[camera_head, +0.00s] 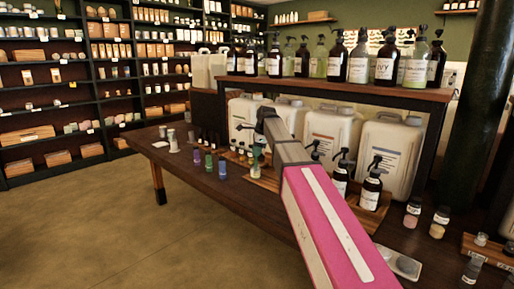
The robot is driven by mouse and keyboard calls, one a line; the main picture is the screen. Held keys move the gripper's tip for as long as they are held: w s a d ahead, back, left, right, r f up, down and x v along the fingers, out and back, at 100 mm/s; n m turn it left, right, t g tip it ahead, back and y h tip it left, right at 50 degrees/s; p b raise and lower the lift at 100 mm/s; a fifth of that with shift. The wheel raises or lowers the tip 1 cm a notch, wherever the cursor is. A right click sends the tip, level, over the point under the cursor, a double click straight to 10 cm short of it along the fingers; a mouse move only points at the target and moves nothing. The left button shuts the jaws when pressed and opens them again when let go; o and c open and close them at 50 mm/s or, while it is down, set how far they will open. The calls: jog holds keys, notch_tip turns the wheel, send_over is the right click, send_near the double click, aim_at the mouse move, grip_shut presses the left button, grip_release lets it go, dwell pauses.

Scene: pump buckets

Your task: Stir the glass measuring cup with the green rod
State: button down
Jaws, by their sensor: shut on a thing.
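My arm reaches from the lower right over the long dark table. My gripper (258,146) is at its far end, small and partly hidden by my own wrist. It is shut on the green rod (256,160), which shows as a small green upright shape just below it, above or at the tabletop. A glass measuring cup cannot be made out clearly. It may be at the foot of the green shape, where the view is too small to tell whether the rod is inside it.
Green, purple and blue small jars (209,163) stand left of the gripper, near the table's front edge. White jars (172,140) stand farther left. Large white jugs (333,138) and a raised shelf of pump bottles (338,62) are behind. Dark pump bottles (371,186) stand right of my arm.

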aim_at(256, 163)
jog(key=shift+d+x, duration=0.2)
jog(key=shift+x, duration=0.55)
jog(key=shift+d+x, duration=0.15)
jog(key=shift+x, duration=0.55)
jog(key=shift+f, duration=0.1)
jog(key=shift+w+d, duration=0.1)
jog(key=shift+w, duration=0.05)
